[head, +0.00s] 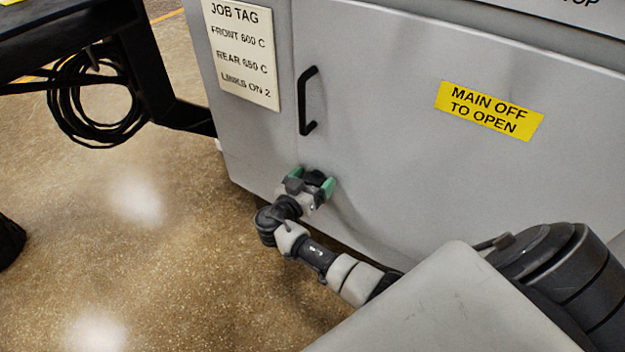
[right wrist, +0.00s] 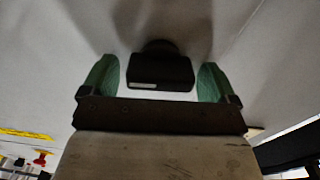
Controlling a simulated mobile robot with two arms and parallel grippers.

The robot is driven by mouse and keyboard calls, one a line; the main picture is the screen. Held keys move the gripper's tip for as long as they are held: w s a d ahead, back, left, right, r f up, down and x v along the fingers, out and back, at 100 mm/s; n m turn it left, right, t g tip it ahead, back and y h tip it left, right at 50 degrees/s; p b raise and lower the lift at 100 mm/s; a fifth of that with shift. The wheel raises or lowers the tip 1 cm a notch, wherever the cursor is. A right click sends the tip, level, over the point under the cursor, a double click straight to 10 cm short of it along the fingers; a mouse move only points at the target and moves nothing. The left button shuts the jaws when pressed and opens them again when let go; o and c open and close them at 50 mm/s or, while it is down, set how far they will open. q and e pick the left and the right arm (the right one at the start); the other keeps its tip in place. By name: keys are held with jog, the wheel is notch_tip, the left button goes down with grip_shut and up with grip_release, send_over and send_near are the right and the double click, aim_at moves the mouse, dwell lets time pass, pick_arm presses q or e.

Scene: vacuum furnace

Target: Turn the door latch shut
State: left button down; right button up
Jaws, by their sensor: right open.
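The door latch (right wrist: 160,72) is a black knob-like block on a short round stem on the grey cabinet door (head: 400,150). In the right wrist view it lies lengthwise across the picture, between the two green fingers of my right gripper (right wrist: 159,80). There is a gap on each side, so the fingers are apart from it. In the head view my right gripper (head: 312,185) is at the lower left of the door, below the black handle, and largely hides the latch. It is open. My left gripper is not in view.
A black bar handle (head: 307,101) stands out from the door above my right gripper. A job tag (head: 241,52) and a yellow label (head: 489,110) are flat on the cabinet. A black frame with coiled cable (head: 95,95) stands at the left. The floor (head: 150,240) beside the cabinet is clear.

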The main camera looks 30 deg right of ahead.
jog(key=c, duration=0.9)
